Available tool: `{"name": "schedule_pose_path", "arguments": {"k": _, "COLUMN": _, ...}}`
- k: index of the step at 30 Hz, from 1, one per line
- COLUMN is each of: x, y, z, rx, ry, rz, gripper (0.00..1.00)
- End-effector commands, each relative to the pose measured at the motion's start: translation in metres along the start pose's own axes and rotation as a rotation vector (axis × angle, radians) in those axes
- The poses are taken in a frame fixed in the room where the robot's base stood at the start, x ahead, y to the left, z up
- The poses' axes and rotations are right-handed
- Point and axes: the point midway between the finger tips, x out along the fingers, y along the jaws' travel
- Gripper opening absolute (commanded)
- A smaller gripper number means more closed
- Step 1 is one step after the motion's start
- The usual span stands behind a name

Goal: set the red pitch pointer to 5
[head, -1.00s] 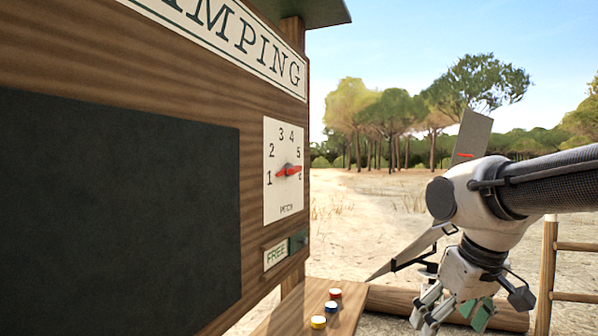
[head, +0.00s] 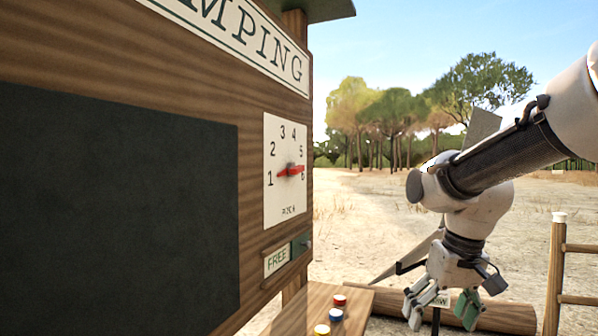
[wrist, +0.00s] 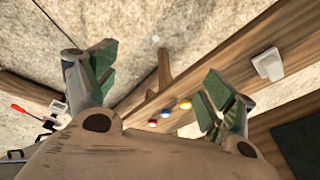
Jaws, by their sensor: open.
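The red pitch pointer (head: 290,171) sits on a white dial plate (head: 284,205) on the wooden board, numbered 1 to 6. It lies nearly level, its right end beside the 6 and its left end towards the 1. My gripper (head: 441,308) is open and empty, hanging fingers down, well to the right of the dial and lower than it. In the wrist view my gripper (wrist: 162,88) shows its green-padded fingers wide apart with nothing between them. I cannot make out the dial or pointer in the wrist view.
A wooden shelf (head: 300,318) below the dial bears red (head: 339,300), blue (head: 336,314) and yellow (head: 322,330) caps. A FREE sign (head: 277,259) is under the dial. The space before the dial is clear.

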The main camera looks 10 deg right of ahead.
Motion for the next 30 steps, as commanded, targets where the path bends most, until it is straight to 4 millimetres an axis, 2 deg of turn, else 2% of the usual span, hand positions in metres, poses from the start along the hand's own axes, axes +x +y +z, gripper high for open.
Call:
{"name": "schedule_pose_path", "arguments": {"k": 5, "x": 0.008, "y": -0.015, "z": -0.042, "rx": 0.19, "ry": -0.047, "rz": -0.107, "gripper": 0.84}}
{"name": "schedule_pose_path", "arguments": {"k": 8, "x": 0.013, "y": -0.034, "z": -0.085, "rx": 0.392, "ry": -0.079, "rz": -0.231, "gripper": 0.84}}
{"name": "schedule_pose_path", "arguments": {"k": 11, "x": 0.015, "y": -0.064, "z": -0.154, "rx": 0.699, "ry": -0.129, "rz": -0.434, "gripper": 0.84}}
{"name": "schedule_pose_path", "arguments": {"k": 12, "x": 0.012, "y": -0.078, "z": -0.188, "rx": 0.843, "ry": -0.159, "rz": -0.539, "gripper": 0.84}}
{"name": "schedule_pose_path", "arguments": {"k": 14, "x": 0.0, "y": -0.099, "z": -0.242, "rx": 1.048, "ry": -0.22, "rz": -0.712, "gripper": 0.84}}
{"name": "schedule_pose_path", "arguments": {"k": 15, "x": -0.013, "y": -0.113, "z": -0.276, "rx": 1.164, "ry": -0.27, "rz": -0.828, "gripper": 0.84}}
{"name": "schedule_pose_path", "arguments": {"k": 17, "x": -0.041, "y": -0.132, "z": -0.319, "rx": 1.306, "ry": -0.361, "rz": -0.996, "gripper": 0.84}}
{"name": "schedule_pose_path", "arguments": {"k": 18, "x": -0.063, "y": -0.143, "z": -0.342, "rx": 1.377, "ry": -0.43, "rz": -1.098, "gripper": 0.84}}
{"name": "schedule_pose_path", "arguments": {"k": 19, "x": -0.081, "y": -0.152, "z": -0.356, "rx": 1.42, "ry": -0.488, "rz": -1.168, "gripper": 0.84}}
{"name": "schedule_pose_path", "arguments": {"k": 21, "x": -0.121, "y": -0.168, "z": -0.378, "rx": 1.496, "ry": -0.631, "rz": -1.297, "gripper": 0.84}}
{"name": "schedule_pose_path", "arguments": {"k": 24, "x": -0.149, "y": -0.179, "z": -0.386, "rx": 1.57, "ry": -0.786, "rz": -1.363, "gripper": 0.84}}
{"name": "schedule_pose_path", "arguments": {"k": 30, "x": -0.151, "y": -0.192, "z": -0.389, "rx": 1.622, "ry": -0.868, "rz": -1.358, "gripper": 0.84}}
